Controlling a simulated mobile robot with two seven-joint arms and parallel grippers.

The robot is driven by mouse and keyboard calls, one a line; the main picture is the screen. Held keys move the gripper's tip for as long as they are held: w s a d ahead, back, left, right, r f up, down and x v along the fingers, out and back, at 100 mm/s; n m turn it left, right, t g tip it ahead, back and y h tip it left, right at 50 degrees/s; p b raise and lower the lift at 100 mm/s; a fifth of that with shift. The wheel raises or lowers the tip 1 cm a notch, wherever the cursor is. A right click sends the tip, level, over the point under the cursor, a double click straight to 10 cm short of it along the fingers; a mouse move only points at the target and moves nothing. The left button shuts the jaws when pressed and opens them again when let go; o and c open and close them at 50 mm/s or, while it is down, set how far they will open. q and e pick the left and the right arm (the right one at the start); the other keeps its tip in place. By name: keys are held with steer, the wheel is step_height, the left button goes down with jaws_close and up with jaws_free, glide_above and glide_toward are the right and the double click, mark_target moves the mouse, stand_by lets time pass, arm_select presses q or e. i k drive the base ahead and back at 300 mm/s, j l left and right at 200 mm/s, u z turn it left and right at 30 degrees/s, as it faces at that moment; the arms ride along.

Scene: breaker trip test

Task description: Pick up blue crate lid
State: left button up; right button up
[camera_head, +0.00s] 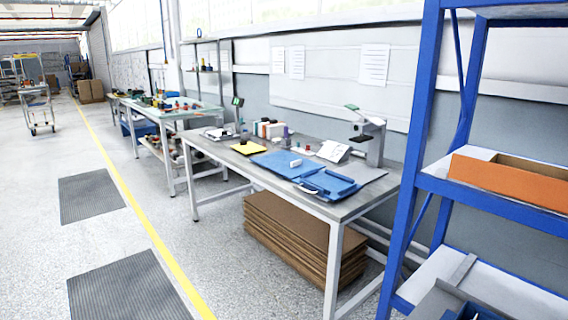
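A flat blue panel (272,161), which looks like the blue crate lid, lies on the grey workbench (222,155). A shallow blue tray-like piece (332,183) lies just to its right, near the bench's front edge. From this distance I cannot be sure which of the two is the lid. A small white object (296,163) sits at the right side of the flat panel. Neither of my grippers shows in this view.
A blue shelf rack (400,235) with an orange-brown box (510,180) stands close at the right. Stacked cardboard (290,232) lies under the workbench. A yellow sheet (248,148) and a grey stand (375,145) are on the bench. The floor to the left is open, with dark mats (90,195).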

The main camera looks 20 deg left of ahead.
mark_target(287, 161)
steer(key=i+j+u, duration=0.15)
steer(key=i+j, duration=0.35)
steer(key=i+j+u, duration=0.1)
steer(key=i+j, duration=0.3)
steer(key=i, duration=0.25)
steer(key=i+j+u, duration=0.15)
steer(key=i+j, duration=0.25)
steer(key=i, duration=0.2)
